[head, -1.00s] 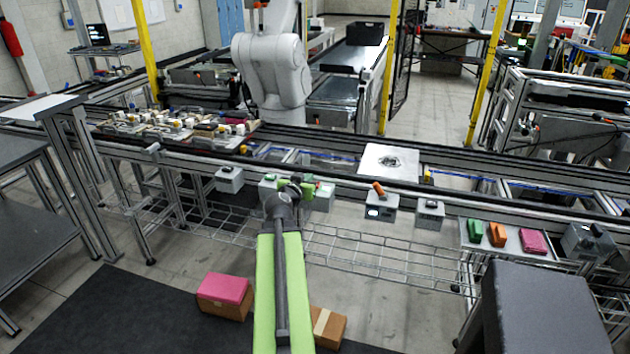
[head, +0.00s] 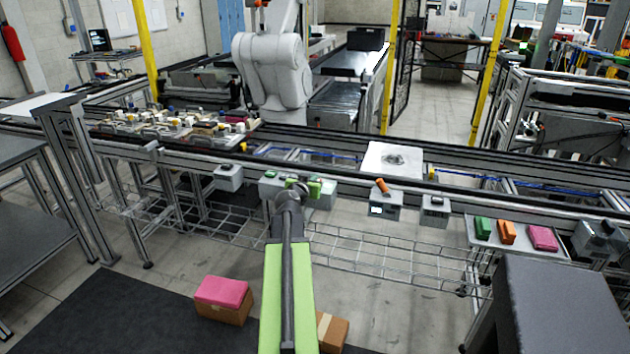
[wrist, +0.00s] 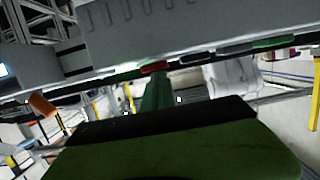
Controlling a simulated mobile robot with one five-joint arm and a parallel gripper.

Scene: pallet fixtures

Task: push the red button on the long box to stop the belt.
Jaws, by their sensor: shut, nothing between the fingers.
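The long grey box (head: 326,198) hangs on the near rail of the belt line, partly hidden behind my gripper in the head view. In the wrist view its grey body (wrist: 210,22) fills the top, with a red button (wrist: 155,67), a dark part and a green part along its edge. My gripper (head: 300,187) is in front of the box in the head view, shut and empty. In the wrist view its dark green finger (wrist: 157,92) points toward the red button. I cannot tell whether they touch. The red button is not clear in the head view.
A box with an orange handle (head: 382,186) and smaller grey boxes (head: 228,178) hang along the same rail. A wire mesh shelf (head: 375,253) lies below. A tray (head: 489,244) with coloured blocks and a dark block-shaped stand (head: 560,305) are at right.

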